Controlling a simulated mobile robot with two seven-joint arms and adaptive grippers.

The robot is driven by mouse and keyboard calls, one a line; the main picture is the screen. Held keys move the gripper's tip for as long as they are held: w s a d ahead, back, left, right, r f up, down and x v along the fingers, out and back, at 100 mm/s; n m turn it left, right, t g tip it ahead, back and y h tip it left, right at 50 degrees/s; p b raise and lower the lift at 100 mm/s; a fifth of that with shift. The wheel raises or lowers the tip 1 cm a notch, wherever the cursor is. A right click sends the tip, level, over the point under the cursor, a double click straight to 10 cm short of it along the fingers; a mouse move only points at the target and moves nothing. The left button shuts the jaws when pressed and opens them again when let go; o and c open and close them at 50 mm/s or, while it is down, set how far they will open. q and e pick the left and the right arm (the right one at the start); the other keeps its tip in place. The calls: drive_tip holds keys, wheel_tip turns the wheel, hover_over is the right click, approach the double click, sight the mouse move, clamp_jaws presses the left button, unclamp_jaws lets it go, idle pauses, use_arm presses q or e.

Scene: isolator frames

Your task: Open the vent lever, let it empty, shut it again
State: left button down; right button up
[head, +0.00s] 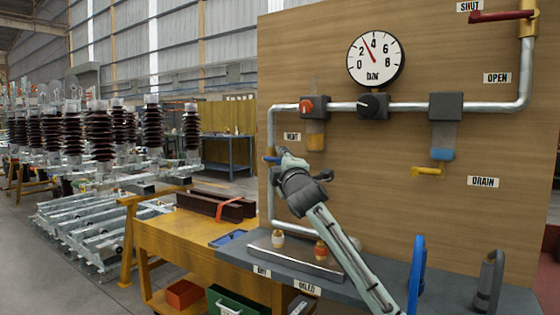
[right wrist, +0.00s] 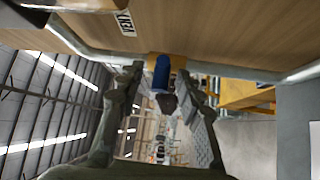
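The blue vent lever (head: 270,159) is on the pipe at the left of the wooden panel, below the VENT label (head: 292,136). In the right wrist view the blue lever (right wrist: 162,72) shows between the two fingers, with a gap on either side. My right gripper (head: 283,154) is at the lever in the head view; its fingers are spread and empty in the right wrist view (right wrist: 158,88). The round gauge (head: 375,58) has its red needle between 2 and 4. My left gripper is not in view.
A red lever (head: 500,16) lies level by the SHUT label. A yellow lever (head: 427,171) is left of the DRAIN label (head: 483,182). A grey bench (head: 385,277) below bears a tray (head: 290,260) with small parts, a blue upright thing (head: 417,275) and a dark one (head: 488,280).

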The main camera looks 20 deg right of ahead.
drive_tip(key=shift+w, duration=0.2)
clamp_jaws()
drive_tip(key=shift+r, duration=0.1)
drive_tip(key=shift+d, duration=0.1)
